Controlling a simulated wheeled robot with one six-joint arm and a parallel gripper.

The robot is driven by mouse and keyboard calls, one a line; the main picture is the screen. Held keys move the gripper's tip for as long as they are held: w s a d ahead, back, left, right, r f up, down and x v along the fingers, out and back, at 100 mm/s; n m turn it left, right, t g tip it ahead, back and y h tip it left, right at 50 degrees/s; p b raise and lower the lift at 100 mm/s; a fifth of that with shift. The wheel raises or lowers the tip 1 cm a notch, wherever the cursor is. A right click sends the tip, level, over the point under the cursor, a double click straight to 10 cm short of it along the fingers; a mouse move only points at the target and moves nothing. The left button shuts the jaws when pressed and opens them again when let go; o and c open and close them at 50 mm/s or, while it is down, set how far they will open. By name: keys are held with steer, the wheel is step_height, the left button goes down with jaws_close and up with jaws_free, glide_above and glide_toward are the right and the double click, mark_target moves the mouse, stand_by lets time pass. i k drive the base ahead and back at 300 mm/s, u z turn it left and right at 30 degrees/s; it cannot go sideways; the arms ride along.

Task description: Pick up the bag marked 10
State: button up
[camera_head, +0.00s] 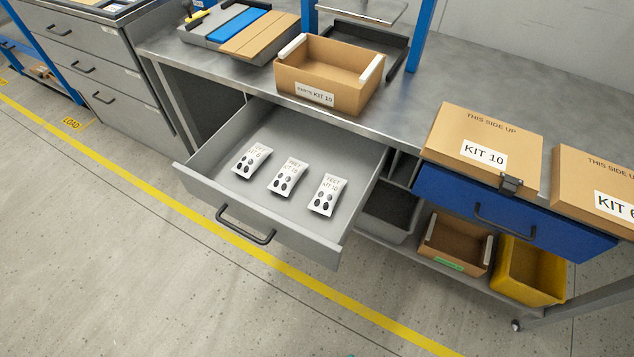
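Three small white bags with dark round feet lie in a row in an open grey drawer (222,190). The middle bag (288,178) and the left bag (252,160) have similar labels, with numbers too small to read surely. The bags lie flat and apart from each other, with nothing covering them. My gripper is not in view.
The drawer's black handle (246,225) faces the open floor. A closed KIT 10 box (482,150) is at right, above a shut blue drawer (510,215). Floor in front is clear.

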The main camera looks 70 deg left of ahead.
mark_target(324, 201)
steer(key=u, duration=0.65)
steer(key=i, duration=0.6)
steer(key=u, duration=0.95)
steer(key=i, duration=0.25)
steer(key=u, duration=0.3)
